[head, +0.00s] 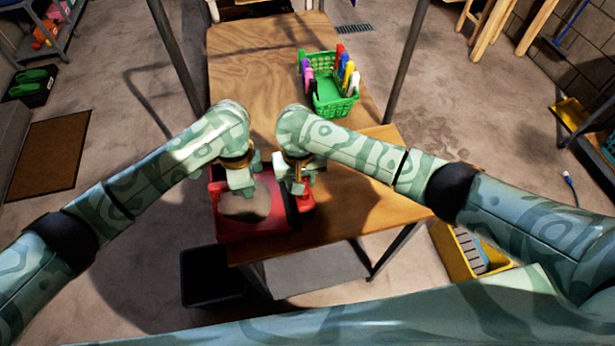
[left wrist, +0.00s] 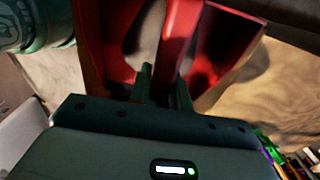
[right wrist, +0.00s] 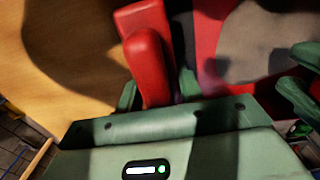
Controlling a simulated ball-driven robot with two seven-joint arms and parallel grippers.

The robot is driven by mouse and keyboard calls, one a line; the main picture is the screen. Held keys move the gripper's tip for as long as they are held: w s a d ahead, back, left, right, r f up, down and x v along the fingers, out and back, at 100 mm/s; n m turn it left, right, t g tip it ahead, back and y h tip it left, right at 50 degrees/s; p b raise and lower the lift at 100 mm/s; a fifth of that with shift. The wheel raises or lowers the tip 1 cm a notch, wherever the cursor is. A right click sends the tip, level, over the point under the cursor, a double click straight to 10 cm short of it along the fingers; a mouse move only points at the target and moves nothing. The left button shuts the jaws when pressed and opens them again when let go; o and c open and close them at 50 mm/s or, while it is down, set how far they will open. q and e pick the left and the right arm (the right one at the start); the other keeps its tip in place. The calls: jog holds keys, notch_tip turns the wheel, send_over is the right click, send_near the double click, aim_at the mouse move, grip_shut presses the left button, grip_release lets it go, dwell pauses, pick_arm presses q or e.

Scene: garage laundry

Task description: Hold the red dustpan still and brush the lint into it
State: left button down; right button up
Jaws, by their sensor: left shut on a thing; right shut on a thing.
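The red dustpan (head: 228,229) lies at the near left corner of the wooden table. A grey patch of lint (head: 246,206) shows inside its red outline, and also in the right wrist view (right wrist: 262,42). My left gripper (head: 241,184) is shut on the dustpan's red handle (left wrist: 180,32), which stands between its fingers. My right gripper (head: 297,181) is shut on a red-handled brush (right wrist: 150,62). The brush's dark bristle side is at the dustpan's right edge; I cannot tell whether they touch. The grippers partly hide both tools.
A green basket (head: 333,104) with colourful bottles or pegs stands farther back on the wooden table (head: 250,60). A dark bin (head: 207,277) stands on the floor below the left corner. A yellow crate (head: 455,262) is on the floor at right. The table right of the brush is clear.

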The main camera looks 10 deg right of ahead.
pick_arm(q)
jog(key=shift+s+d, duration=0.1)
jog(key=shift+d, duration=0.1)
pick_arm(e)
jog(key=shift+s+a+r, duration=0.15)
jog(key=shift+a, duration=0.25)
pick_arm(q)
jog(key=shift+a, duration=0.2)
pick_arm(e)
jog(key=shift+w+d+r, duration=0.1)
jog(key=shift+d+r, duration=0.3)
jog(key=shift+r, duration=0.4)
jog(key=shift+w+d+r, duration=0.1)
jog(key=shift+d+r, duration=0.35)
jog(key=shift+r, duration=0.35)
jog(key=shift+w+d+r, duration=0.1)
jog(key=shift+d+r, duration=0.3)
jog(key=shift+r, duration=0.4)
pick_arm(q)
jog(key=c, duration=1.2)
grip_release()
